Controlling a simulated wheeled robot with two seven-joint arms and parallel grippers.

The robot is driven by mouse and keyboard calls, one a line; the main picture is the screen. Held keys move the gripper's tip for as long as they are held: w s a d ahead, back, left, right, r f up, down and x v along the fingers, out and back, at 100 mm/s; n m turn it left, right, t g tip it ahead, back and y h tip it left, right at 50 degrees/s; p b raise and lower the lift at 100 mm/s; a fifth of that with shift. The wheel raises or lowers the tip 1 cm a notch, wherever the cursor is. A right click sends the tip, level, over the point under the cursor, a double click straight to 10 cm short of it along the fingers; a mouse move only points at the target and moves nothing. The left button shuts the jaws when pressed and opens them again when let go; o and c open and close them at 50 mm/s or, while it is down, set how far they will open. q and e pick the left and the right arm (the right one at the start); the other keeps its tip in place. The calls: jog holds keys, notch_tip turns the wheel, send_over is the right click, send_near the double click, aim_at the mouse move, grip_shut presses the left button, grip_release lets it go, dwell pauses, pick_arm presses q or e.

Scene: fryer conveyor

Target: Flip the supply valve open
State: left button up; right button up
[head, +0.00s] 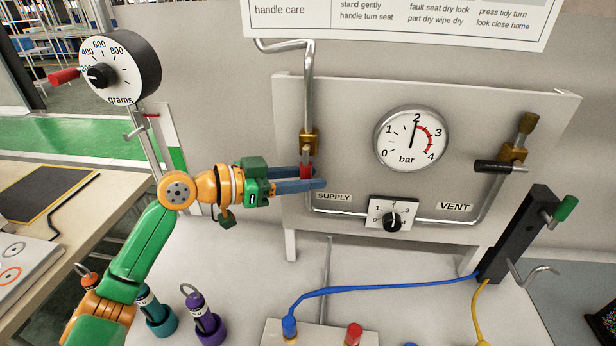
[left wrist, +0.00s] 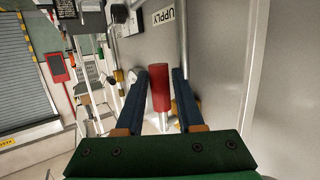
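The supply valve has a brass body (head: 309,139) on the left pipe of the grey panel, above the SUPPLY label (head: 334,197). Its red handle (head: 306,171) shows just below the brass body, partly hidden by my fingers. My left gripper (head: 316,178) reaches in from the left, its two blue fingers at the handle. In the left wrist view the red handle (left wrist: 161,88) lies between the two fingers, with narrow gaps seeming to show at its sides. The fingers are apart and do not clearly press on it. My right gripper is in neither view.
The pressure gauge (head: 410,138) reads about 2 bar. A black-handled vent valve (head: 500,167) is on the right pipe, and a dial knob (head: 392,221) sits low between them. A grams dial (head: 120,68) stands upper left. A blue hose (head: 380,287) crosses the bench.

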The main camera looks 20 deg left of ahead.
pick_arm(q)
jog(key=shift+o, duration=1)
jog(key=b+v, duration=0.4)
jog(key=v, duration=0.3)
